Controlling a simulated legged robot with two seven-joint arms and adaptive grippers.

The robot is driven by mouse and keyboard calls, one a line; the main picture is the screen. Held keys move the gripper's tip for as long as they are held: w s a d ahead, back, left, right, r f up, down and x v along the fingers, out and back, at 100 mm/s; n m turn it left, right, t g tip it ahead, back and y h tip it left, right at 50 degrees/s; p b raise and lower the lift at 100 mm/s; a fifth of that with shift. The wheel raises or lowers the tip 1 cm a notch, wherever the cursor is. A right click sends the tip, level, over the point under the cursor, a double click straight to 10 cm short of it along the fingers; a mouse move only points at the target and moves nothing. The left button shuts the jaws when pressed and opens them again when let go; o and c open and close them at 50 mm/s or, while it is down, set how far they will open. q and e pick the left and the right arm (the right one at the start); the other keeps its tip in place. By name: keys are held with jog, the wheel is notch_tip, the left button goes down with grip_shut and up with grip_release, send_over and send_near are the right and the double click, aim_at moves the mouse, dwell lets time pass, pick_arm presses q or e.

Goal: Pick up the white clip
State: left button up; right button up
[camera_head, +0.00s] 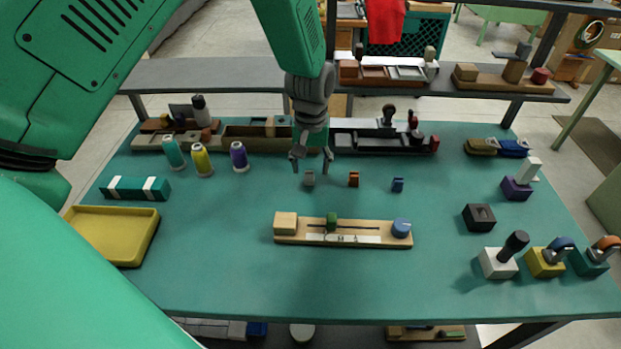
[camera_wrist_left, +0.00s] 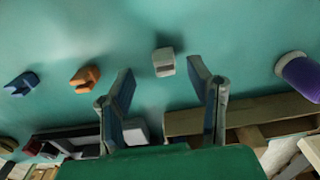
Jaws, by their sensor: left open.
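The white clip (camera_head: 309,179) is small and pale grey-white. It stands on the green table, leftmost in a row with an orange clip (camera_head: 353,179) and a blue clip (camera_head: 397,185). My left gripper (camera_head: 312,165) points down just above and behind the white clip, its fingers apart and empty. In the left wrist view the white clip (camera_wrist_left: 164,62) shows beyond the open fingertips (camera_wrist_left: 160,75), roughly centred between them and apart from both. The orange clip (camera_wrist_left: 86,79) and blue clip (camera_wrist_left: 22,82) lie off to the left there. My right gripper does not show.
Thread spools, one of them purple (camera_head: 238,156), stand left of the gripper. Wooden trays (camera_head: 256,134) and a black tray (camera_head: 360,140) line the back. A wooden slider board (camera_head: 290,238) lies in front. A yellow tray (camera_head: 110,232) is at left, stampers at right.

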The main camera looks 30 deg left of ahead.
aim_at(309, 173)
pick_arm(q)
jog(key=f, duration=0.4)
jog(key=shift+w+a, duration=0.1)
jog(key=shift+a, duration=0.3)
jog(key=shift+d, duration=0.15)
jog(key=c, duration=0.8)
jog(key=shift+c, duration=0.2)
jog(key=shift+r, duration=0.15)
